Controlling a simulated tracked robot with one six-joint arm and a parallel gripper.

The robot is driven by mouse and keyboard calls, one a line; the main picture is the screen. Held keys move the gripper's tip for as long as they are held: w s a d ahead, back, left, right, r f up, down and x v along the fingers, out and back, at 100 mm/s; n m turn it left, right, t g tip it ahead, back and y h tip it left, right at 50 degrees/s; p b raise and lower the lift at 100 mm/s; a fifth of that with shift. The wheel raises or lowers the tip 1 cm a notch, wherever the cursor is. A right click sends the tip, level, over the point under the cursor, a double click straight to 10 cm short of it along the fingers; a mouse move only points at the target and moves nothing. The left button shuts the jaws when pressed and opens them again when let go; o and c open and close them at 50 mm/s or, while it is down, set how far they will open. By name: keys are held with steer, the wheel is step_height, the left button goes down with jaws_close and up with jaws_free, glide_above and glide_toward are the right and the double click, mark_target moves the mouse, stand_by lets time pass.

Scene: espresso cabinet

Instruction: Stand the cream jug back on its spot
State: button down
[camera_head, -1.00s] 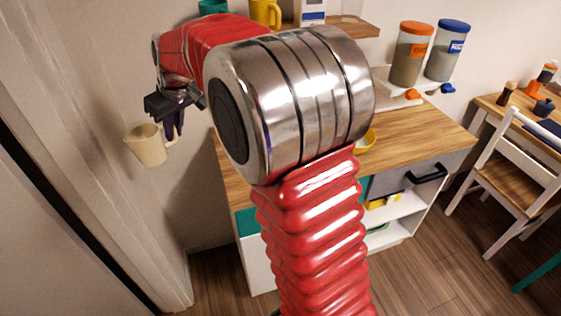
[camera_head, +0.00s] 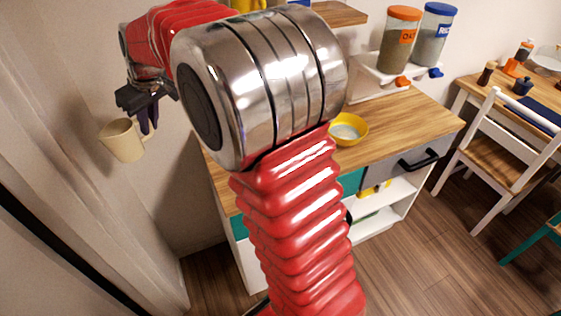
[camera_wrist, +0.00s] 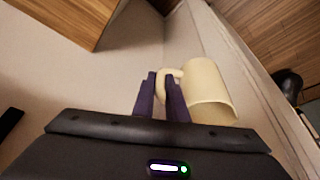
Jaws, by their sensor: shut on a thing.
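The cream jug (camera_head: 121,141) is at the left in the head view, held in the air beside the wall, left of the cabinet. It is a plain cream vessel with a handle. My gripper (camera_head: 149,120) is shut on its handle, at the jug's right side. In the wrist view the jug (camera_wrist: 207,92) hangs to the right of the dark purple fingers (camera_wrist: 163,98), which close around the handle. The jug looks somewhat tilted in the head view. I cannot make out its spot; my arm covers part of the cabinet top.
The wooden cabinet top (camera_head: 400,120) carries a yellow bowl (camera_head: 349,129). Behind it, two jars, orange-lidded (camera_head: 401,40) and blue-lidded (camera_head: 434,42), stand on a white dispenser rack (camera_head: 372,80). A white chair (camera_head: 505,150) is at the right. A door frame (camera_head: 60,120) is close on the left.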

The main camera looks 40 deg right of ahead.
steer(key=shift+a, duration=0.15)
steer(key=s+d+f+m+h, duration=0.1)
steer(key=s+d, duration=0.3)
steer(key=d, duration=0.7)
steer(key=s+d+f+m, duration=0.1)
steer(key=s+d+f, duration=0.15)
steer(key=d, duration=0.85)
steer(key=s+d+f+m, duration=0.2)
steer(key=s+d, duration=1.1)
steer(key=d, duration=0.3)
steer(key=shift+s+h, duration=0.25)
steer(key=shift+h, duration=0.15)
steer(key=shift+f, duration=3.15)
steer(key=shift+f, duration=1.85)
